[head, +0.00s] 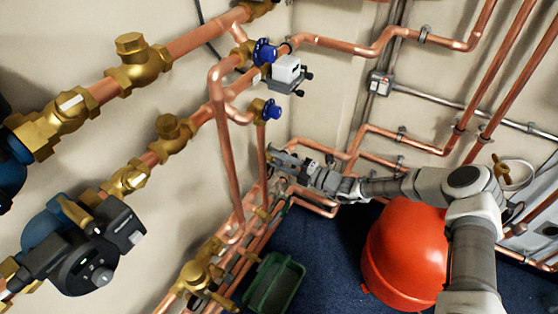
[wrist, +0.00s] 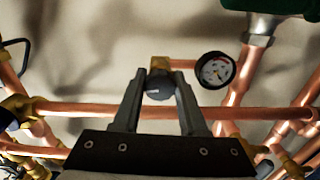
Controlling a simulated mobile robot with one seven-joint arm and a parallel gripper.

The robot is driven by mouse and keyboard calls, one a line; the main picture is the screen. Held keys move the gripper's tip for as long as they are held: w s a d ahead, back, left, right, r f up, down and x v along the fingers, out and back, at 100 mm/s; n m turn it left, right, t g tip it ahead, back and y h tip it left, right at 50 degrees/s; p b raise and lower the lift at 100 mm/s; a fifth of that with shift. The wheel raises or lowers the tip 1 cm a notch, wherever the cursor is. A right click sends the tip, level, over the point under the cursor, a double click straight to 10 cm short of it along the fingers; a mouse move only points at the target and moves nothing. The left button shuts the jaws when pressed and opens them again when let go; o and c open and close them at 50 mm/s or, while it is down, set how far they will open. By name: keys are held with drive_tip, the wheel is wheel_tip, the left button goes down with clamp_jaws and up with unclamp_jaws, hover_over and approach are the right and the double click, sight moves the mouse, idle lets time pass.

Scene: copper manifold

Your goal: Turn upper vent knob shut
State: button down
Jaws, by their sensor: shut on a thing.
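In the wrist view my gripper (wrist: 160,82) has its two fingers closed on a small dark grey knob (wrist: 158,90) with a pale mark on its face. The knob sits below a brass fitting (wrist: 160,63), and the fingertips touch its left and right sides. In the head view my gripper (head: 277,161) reaches left to the pipework near the wall corner, low in the middle of the picture. The knob is too small and covered to make out there. I cannot tell from the pictures whether it is the upper vent knob.
A round pressure gauge (wrist: 215,70) stands just right of the fingers. A copper pipe (wrist: 90,110) runs across behind them. In the head view, blue-handled valves (head: 264,51) sit above, a red tank (head: 405,255) stands below my arm, and a green crate (head: 273,284) lies on the floor.

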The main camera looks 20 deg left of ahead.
drive_tip(key=shift+m, duration=1)
drive_tip(key=shift+c, duration=2.2)
unclamp_jaws()
drive_tip(key=shift+d, duration=0.1)
drive_tip(key=s+d+p, duration=0.1)
drive_tip(key=d+p, duration=0.1)
drive_tip(key=d, duration=1.5)
drive_tip(key=shift+s+d, duration=0.15)
drive_tip(key=shift+s, duration=0.1)
drive_tip(key=shift+r, duration=0.1)
